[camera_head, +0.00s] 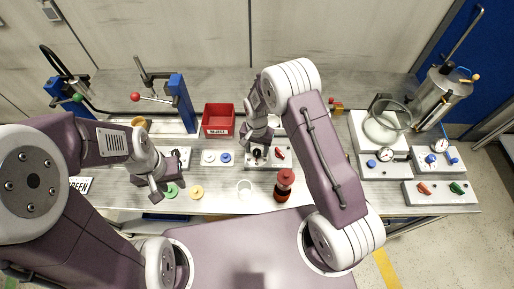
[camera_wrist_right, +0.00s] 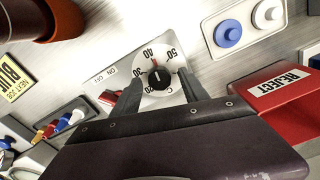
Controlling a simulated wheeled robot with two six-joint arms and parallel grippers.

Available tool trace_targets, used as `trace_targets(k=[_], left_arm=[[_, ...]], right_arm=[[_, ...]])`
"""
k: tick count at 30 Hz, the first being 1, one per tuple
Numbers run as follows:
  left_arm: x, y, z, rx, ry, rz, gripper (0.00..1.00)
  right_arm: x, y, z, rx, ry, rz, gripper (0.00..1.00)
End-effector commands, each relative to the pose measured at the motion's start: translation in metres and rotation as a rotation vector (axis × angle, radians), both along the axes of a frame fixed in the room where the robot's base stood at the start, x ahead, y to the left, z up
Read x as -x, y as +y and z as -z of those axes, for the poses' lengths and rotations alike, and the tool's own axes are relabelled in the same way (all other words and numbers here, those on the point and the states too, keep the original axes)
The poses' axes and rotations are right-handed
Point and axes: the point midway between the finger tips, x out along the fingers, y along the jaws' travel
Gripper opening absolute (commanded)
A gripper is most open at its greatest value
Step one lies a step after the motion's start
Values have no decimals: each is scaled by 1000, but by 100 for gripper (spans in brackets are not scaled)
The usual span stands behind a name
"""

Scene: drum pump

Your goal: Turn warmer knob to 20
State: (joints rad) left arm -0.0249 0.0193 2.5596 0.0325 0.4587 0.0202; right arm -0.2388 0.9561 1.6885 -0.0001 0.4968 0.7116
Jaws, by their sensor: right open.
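The warmer knob (camera_wrist_right: 158,78) is a black round knob on a white dial marked 20 to 50. A red mark near the knob points close to 40. The dial sits on a pale panel (camera_wrist_right: 185,45) with ON and OFF labels and a red switch partly hidden by a finger. My right gripper (camera_wrist_right: 160,75) is open, with one finger on each side of the knob. It shows in the head view over the same panel (camera_head: 257,146). My left gripper (camera_head: 149,190) hangs open and empty over the left part of the bench. I cannot tell whether the fingers touch the knob.
A red REJECT bin (camera_head: 218,121) stands behind and left of the panel. Blue and white buttons (camera_head: 225,157) are beside it. Pump equipment (camera_head: 440,92) fills the right end.

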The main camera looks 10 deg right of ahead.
Motion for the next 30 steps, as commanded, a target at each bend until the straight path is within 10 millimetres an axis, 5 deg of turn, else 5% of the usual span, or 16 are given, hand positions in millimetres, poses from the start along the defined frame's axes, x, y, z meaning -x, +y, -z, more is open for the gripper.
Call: trace_targets(k=[6, 12, 30], left_arm=[[0, 0, 0, 0, 0, 0, 36], [0, 0, 0, 0, 0, 0, 36], [0, 0, 4, 0, 0, 0, 36]], right_arm=[[0, 0, 1, 0, 0, 0, 52], [0, 0, 1, 0, 0, 0, 0], [0, 0, 1, -1, -1, -184, 0]])
